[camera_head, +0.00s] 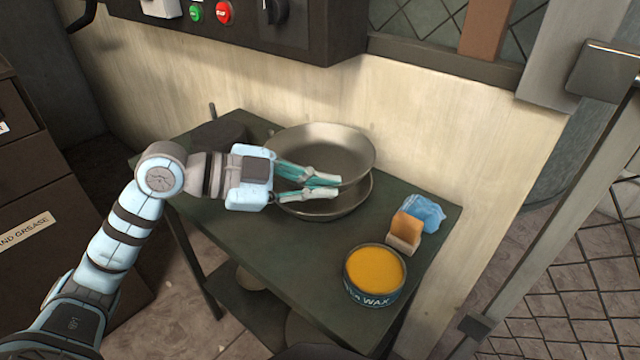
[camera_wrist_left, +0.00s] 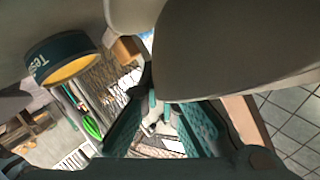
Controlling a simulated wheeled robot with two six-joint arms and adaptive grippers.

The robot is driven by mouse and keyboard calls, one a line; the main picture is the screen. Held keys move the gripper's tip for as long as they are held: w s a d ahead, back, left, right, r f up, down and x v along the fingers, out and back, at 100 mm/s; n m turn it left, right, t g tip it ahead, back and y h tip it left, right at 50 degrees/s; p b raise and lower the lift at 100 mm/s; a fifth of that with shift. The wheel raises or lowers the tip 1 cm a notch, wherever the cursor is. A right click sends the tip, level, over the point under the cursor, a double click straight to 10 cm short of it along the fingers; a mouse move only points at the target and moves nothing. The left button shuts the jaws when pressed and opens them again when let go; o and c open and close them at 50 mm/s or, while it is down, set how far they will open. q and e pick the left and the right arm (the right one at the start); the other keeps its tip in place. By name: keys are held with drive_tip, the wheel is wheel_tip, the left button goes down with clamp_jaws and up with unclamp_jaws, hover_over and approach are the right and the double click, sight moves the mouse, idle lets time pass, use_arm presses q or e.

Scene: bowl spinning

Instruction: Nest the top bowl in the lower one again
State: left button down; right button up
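The top bowl (camera_head: 318,143), a wide grey metal bowl, sits above and a little behind the lower bowl (camera_head: 345,206), tilted and not flush in it. The lower bowl, mostly covered, rests on the dark green table (camera_head: 235,232). My left gripper (camera_head: 337,187) comes in from the left with its fingers closed at the top bowl's near rim, one above and one below; the pinch itself is partly hidden. In the left wrist view a large dark bowl surface (camera_wrist_left: 235,50) fills the upper right beside the fingertips (camera_wrist_left: 152,95). My right gripper is not in view.
A wax tin (camera_head: 375,275), a sponge block (camera_head: 404,231) and a blue cloth (camera_head: 424,212) stand at the table's right. A dark object (camera_head: 220,134) lies at the back left. A wall and control box (camera_head: 240,22) are behind. The front left of the table is clear.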

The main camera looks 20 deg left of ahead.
use_arm(q)
drive_tip(key=shift+f+b, duration=0.7)
drive_tip(key=shift+f, duration=0.25)
drive_tip(key=c, duration=2.3)
unclamp_jaws()
drive_tip(key=o, duration=0.6)
drive_tip(key=shift+r, duration=0.1)
